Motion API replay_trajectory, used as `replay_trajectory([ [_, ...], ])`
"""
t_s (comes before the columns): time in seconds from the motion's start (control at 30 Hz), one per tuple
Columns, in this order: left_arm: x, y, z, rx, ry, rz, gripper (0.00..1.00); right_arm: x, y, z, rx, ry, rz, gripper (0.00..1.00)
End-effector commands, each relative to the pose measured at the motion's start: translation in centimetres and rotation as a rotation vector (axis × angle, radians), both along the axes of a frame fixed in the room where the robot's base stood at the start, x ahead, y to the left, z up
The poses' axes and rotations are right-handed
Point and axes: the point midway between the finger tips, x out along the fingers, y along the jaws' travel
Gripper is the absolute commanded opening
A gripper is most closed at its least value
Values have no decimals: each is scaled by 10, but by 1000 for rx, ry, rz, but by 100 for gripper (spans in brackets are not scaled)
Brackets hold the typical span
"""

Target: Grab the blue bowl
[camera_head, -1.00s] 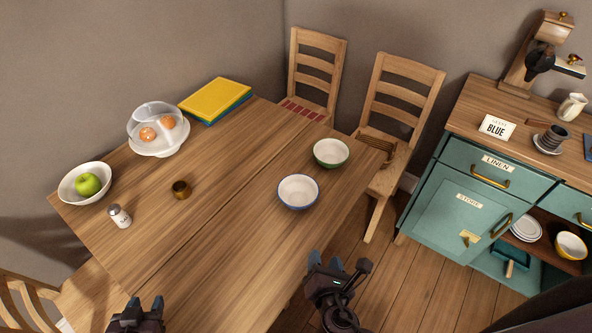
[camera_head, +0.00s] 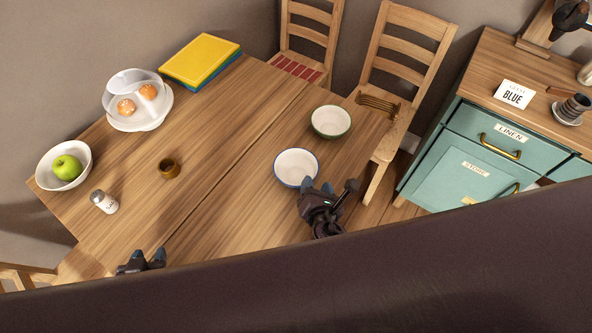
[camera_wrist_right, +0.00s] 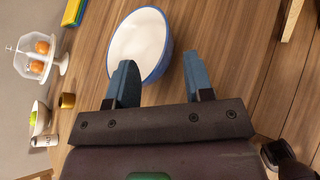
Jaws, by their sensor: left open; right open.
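The blue bowl (camera_head: 296,168), white inside with a blue rim, stands upright on the wooden table. My right gripper (camera_head: 318,187) is open and empty at the bowl's near side. In the right wrist view the bowl (camera_wrist_right: 139,42) lies just beyond and left of the middle of the open fingers (camera_wrist_right: 158,80); one fingertip overlaps its lower edge in the picture. I cannot tell whether they touch. My left gripper (camera_head: 141,260) is open and empty at the table's near left edge, far from the bowl.
A green bowl (camera_head: 331,121) stands close behind the blue one. Chairs stand behind; a teal cabinet (camera_head: 470,165) is right.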

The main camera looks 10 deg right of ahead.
Motion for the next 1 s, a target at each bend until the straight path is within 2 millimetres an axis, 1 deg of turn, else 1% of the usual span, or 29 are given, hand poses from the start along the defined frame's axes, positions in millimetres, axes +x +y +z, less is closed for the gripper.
replay_trajectory([
  [0.3,5,-1,0,-1,-10,-3,43,37,-3,-14,-1,-1,1,48],
  [0.4,6,-1,0,0,-13,-4,43,45,-4,-17,-1,0,0,48],
  [0.5,7,-1,0,0,-15,-4,43,49,-5,-18,0,0,0,48],
  [0.7,7,-1,1,0,-16,-4,43,49,-5,-18,0,0,0,48],
  [0.77,7,-1,1,0,-16,-4,43,49,-5,-18,0,0,0,40],
  [1.0,5,-1,0,0,-12,-4,43,49,-5,-18,-1,1,1,3],
])
